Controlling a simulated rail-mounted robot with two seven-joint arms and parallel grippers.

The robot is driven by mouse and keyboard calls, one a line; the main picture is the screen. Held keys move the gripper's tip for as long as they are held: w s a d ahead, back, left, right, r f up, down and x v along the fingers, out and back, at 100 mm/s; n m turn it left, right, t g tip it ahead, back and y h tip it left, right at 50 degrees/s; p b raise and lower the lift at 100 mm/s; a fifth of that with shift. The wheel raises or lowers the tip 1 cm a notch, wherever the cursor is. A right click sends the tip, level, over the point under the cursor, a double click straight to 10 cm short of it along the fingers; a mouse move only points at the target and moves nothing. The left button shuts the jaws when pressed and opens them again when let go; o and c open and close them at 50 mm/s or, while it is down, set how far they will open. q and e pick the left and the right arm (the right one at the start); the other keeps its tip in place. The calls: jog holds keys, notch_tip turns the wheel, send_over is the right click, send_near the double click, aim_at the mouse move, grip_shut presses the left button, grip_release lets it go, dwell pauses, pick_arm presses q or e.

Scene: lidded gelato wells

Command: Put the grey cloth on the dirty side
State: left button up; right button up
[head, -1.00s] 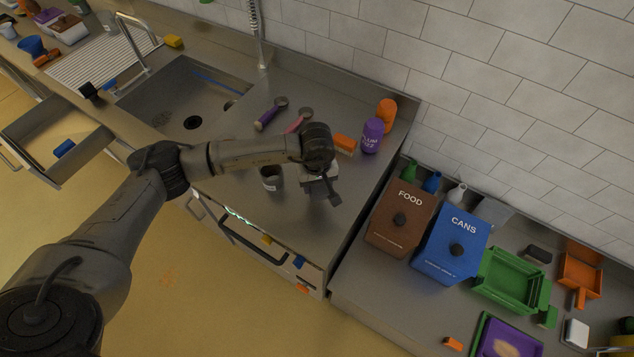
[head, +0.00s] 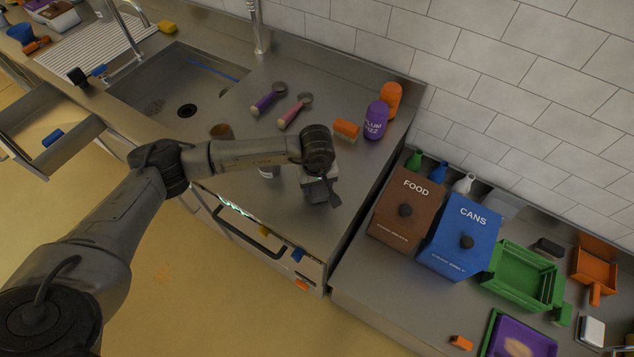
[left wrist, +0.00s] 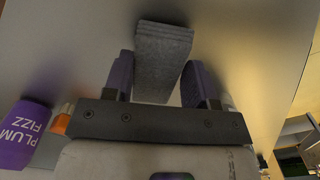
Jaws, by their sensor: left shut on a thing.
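My left gripper (head: 320,192) is over the steel counter (head: 345,95) to the right of the sink, near its front edge. In the left wrist view, my left gripper (left wrist: 160,82) is shut on the grey cloth (left wrist: 163,55), a folded grey slab between the two purple-grey fingers. The cloth points away from the gripper, with the counter surface behind it. In the head view the gripper mostly hides the cloth. I cannot tell whether the cloth touches the counter. No dirty-side marking is readable. My right gripper is not in view.
Near the arm stand a purple can (head: 376,121), an orange cup (head: 391,98), a brush (head: 346,130) and two scoops (head: 268,98). The sink (head: 180,85) is left. A brown FOOD bin (head: 405,228) and blue CANS bin (head: 460,250) stand right. A drawer (head: 50,140) hangs open.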

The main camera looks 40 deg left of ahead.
pick_arm(q)
jog(key=shift+f+b, duration=0.4)
dwell(0.5)
jog(key=o, duration=0.8)
jog(key=o, duration=0.6)
jog(key=shift+c, duration=0.2)
jog(key=shift+r, duration=0.15)
jog(key=shift+r+p, duration=0.95)
jog(key=shift+r, duration=0.5)
jog(key=shift+r+p, duration=1.25)
jog(key=shift+r, duration=1.2)
